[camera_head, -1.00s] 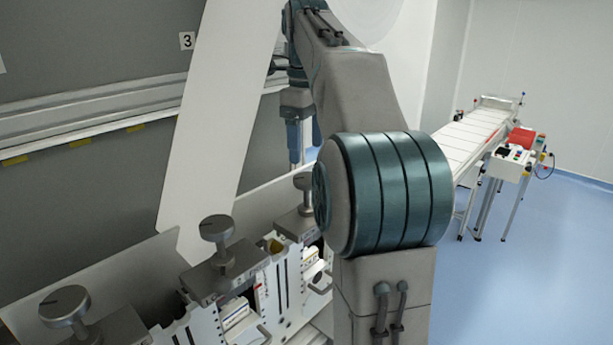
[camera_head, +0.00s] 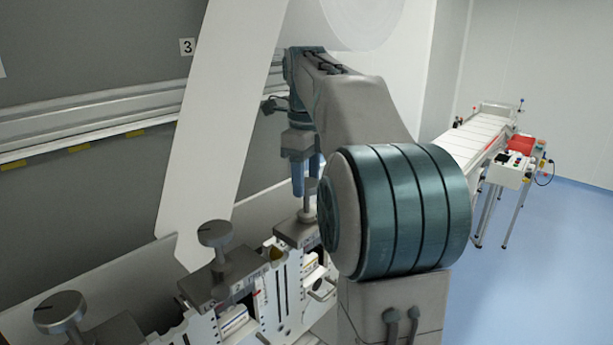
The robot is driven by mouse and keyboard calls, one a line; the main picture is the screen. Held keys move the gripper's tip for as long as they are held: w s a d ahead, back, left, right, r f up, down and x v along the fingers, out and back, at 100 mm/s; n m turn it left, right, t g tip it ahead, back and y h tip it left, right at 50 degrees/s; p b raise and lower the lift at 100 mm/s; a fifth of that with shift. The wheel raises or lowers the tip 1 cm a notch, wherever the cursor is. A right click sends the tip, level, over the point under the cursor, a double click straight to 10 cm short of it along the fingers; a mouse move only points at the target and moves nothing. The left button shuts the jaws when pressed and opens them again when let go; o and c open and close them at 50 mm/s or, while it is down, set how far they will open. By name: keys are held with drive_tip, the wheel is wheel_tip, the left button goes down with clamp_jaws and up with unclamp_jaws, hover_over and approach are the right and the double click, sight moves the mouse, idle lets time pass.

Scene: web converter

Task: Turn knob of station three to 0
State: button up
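Three grey knobs on metal blocks stand in a row along the machine. The near knob (camera_head: 60,311) is at the lower left and the middle knob (camera_head: 215,234) is to its right. The far knob (camera_head: 308,189) is partly hidden by my gripper and arm. A sign with the number 3 (camera_head: 187,47) is on the grey wall above. My gripper (camera_head: 306,190) points down with its blue fingers at the far knob's top. The fingers appear apart, one on each side of the knob; whether they touch it cannot be told. No dial marks are readable.
A white web sheet (camera_head: 215,130) slants down behind the knobs. A metal rail (camera_head: 90,117) runs along the wall. My large arm joint covers part of the machine. A white conveyor (camera_head: 475,140) stands at the right, with open blue floor around it.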

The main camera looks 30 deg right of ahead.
sight(306, 183)
drive_tip(key=shift+r+n, duration=0.1)
drive_tip(key=shift+n, duration=0.2)
drive_tip(key=n+p, duration=0.2)
drive_tip(key=n, duration=0.2)
drive_tip(key=shift+r+n+p, duration=0.1)
drive_tip(key=shift+n+p, duration=0.2)
drive_tip(key=shift+p, duration=0.05)
drive_tip(key=n+p, duration=0.2)
drive_tip(key=n, duration=0.4)
drive_tip(key=n+p, duration=0.1)
drive_tip(key=n, duration=0.5)
drive_tip(key=shift+n, duration=0.3)
drive_tip(key=n+p, duration=0.1)
drive_tip(key=n, duration=0.5)
drive_tip(key=o, duration=1)
drive_tip(key=shift+c, duration=0.2)
wheel_tip(306, 183, up, 14)
drive_tip(key=shift+f, duration=0.25)
